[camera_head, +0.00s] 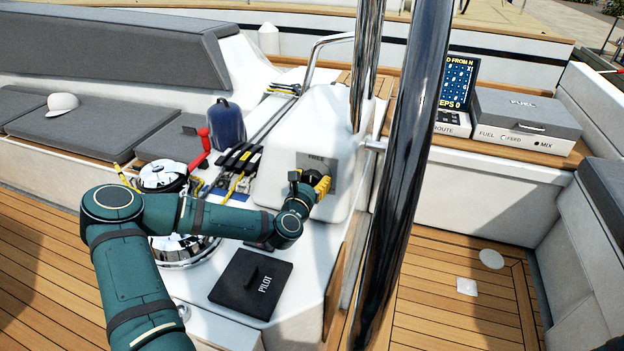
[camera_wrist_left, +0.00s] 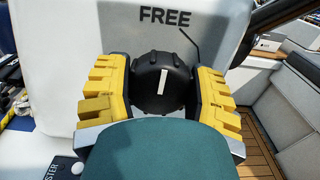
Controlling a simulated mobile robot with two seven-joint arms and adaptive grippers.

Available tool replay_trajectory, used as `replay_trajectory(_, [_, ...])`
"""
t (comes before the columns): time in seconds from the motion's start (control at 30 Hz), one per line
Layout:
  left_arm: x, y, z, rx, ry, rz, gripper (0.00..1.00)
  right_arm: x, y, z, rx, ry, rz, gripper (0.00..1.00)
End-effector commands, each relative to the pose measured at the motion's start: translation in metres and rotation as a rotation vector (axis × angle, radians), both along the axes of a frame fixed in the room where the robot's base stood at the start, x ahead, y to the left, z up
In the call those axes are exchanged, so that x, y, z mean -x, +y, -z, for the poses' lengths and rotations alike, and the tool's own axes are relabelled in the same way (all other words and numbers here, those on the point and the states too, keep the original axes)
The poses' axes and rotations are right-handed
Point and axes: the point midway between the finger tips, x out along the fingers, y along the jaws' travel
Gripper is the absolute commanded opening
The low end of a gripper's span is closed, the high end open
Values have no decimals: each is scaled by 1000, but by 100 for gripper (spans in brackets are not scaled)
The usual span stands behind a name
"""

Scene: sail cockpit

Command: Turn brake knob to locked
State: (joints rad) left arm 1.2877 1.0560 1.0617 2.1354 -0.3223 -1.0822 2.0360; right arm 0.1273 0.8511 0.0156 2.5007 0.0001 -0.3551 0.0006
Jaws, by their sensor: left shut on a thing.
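The brake knob (camera_wrist_left: 162,82) is black and round with a ribbed rim and a white pointer line. In the left wrist view the line is near vertical, its top leaning slightly right, below the word FREE (camera_wrist_left: 165,16) on the panel. My left gripper (camera_wrist_left: 163,90) has its yellow fingers on both sides of the knob and is shut on it. In the head view the left gripper (camera_head: 318,185) is at the grey plate (camera_head: 318,161) on the white pedestal (camera_head: 327,128), and it hides most of the knob. My right gripper is not in view.
A shiny steel wheel rim (camera_head: 408,165) stands just right of the pedestal. A black PILOT cover (camera_head: 252,284), a chrome winch (camera_head: 163,177) with a red handle (camera_head: 201,149) and black clutch levers (camera_head: 241,158) lie near my left arm. A grey FUEL box (camera_head: 527,113) is at the right.

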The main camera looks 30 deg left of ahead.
Motion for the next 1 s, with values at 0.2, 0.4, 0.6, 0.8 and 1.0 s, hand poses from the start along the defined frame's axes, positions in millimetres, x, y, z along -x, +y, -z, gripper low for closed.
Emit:
replay_trajectory(0.2, [0, -1, 0, -119, 28, 10, 21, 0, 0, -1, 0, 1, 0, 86])
replay_trajectory(0.4, [-1, -1, -1, -290, 69, 24, 21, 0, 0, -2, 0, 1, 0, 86])
replay_trajectory(0.6, [-1, -2, 0, -476, 113, 40, 21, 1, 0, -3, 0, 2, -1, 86])
replay_trajectory(0.8, [-1, -3, 0, -661, 158, 56, 21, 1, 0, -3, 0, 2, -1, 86])
replay_trajectory(1.0, [-1, -3, 1, -845, 202, 72, 21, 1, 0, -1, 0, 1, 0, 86])
